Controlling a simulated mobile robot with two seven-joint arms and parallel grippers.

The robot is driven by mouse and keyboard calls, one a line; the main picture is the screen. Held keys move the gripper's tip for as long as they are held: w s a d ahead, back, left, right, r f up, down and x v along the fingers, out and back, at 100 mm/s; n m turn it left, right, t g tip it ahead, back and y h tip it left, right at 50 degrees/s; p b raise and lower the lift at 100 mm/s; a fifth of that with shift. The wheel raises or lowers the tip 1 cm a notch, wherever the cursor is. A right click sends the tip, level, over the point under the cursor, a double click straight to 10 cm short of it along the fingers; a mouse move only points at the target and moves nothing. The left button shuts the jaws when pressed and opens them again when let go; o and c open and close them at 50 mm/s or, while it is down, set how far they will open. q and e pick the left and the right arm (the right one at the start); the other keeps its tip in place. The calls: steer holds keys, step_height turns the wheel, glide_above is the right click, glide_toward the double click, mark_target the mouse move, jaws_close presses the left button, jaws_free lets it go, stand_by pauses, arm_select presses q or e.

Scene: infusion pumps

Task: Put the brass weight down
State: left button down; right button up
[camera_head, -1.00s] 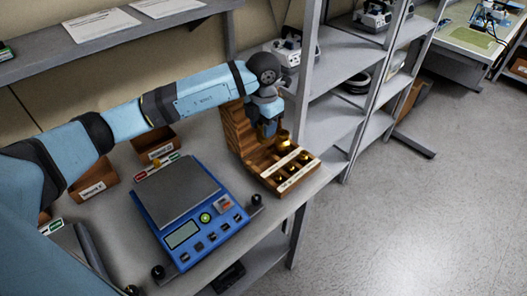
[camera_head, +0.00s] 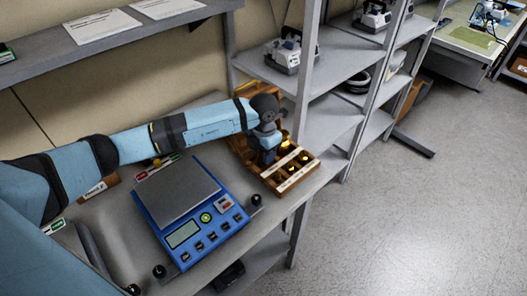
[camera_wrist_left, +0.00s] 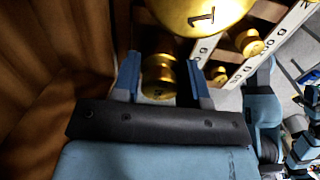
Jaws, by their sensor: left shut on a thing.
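My left gripper (camera_head: 268,158) is low over the near-left part of the open wooden weight box (camera_head: 297,182). In the left wrist view its two blue fingers (camera_wrist_left: 163,80) are shut on a small brass weight (camera_wrist_left: 158,70). That weight is hidden behind the gripper in the head view. I cannot tell whether it touches the box floor. A large brass weight marked 1 (camera_wrist_left: 205,14) sits in the box beside the gripper. Smaller brass weights (camera_wrist_left: 248,42) stand in other compartments, behind a pale labelled strip. My right gripper is not in view.
A blue balance (camera_head: 190,228) with a grey pan stands left of the box. The box's raised wooden lid (camera_wrist_left: 45,70) is close beside the gripper. A grey shelf rack (camera_head: 310,90) stands behind and right. An upper shelf (camera_head: 120,30) runs along the wall.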

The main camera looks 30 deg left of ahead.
arm_select(q)
steer(key=c, duration=0.7)
jaws_free()
steer(key=shift+f, duration=0.1)
steer(key=shift+o, duration=0.2)
steer(key=shift+r, duration=0.55)
step_height(320, 180, up, 11)
steer(key=b, duration=0.1)
steer(key=shift+r, duration=0.15)
